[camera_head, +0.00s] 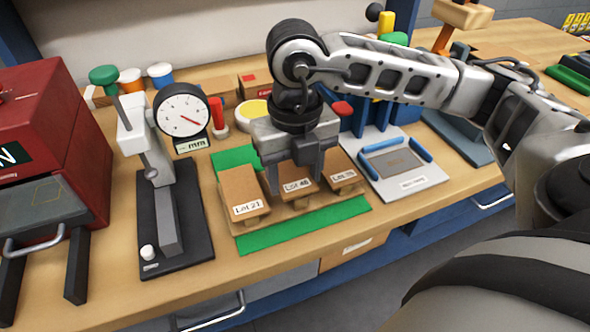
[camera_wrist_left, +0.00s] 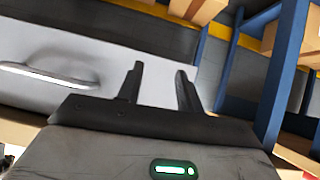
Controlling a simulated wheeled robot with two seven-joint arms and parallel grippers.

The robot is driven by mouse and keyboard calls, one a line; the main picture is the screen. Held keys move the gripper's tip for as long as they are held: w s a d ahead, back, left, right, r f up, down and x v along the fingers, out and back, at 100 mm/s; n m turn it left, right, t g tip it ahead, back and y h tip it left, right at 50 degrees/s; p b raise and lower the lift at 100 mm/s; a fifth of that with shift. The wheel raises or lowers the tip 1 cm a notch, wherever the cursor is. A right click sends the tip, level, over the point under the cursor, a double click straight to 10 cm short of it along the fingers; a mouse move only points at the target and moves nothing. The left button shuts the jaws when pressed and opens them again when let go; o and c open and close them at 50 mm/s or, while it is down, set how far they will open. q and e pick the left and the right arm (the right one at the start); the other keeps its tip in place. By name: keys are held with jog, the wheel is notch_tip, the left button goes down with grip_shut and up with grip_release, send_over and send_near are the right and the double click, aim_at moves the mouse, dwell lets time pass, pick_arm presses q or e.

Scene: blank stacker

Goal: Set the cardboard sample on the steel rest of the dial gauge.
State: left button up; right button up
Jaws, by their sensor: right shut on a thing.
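Several cardboard samples stand in a row on a holder on a green mat (camera_head: 300,228). One on the left (camera_head: 239,187) reads "Lot 21". My right gripper (camera_head: 294,178) reaches down over the middle sample (camera_head: 298,187), which reads roughly "Lot 48", and is shut on it; the fingers partly hide it. The sample still stands in the row. The dial gauge (camera_head: 182,115) stands to the left, its white stand on a dark base. A long grey steel bar, seemingly its rest (camera_head: 167,222), lies bare on that base. My left gripper (camera_wrist_left: 160,88) is open and empty in the left wrist view.
A red box-like machine (camera_head: 60,130) with a grey front stands at the far left. A grey tray with blue edges (camera_head: 395,165) is right of the mat. Cups, boxes and a red-topped stamp (camera_head: 217,115) line the back. A narrow bare strip separates gauge base and mat.

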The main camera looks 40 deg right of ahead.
jog(key=shift+f+b, duration=0.5)
jog(key=shift+f, duration=0.05)
jog(key=o, duration=0.9)
jog(key=shift+o, duration=0.2)
jog(key=shift+r, duration=0.1)
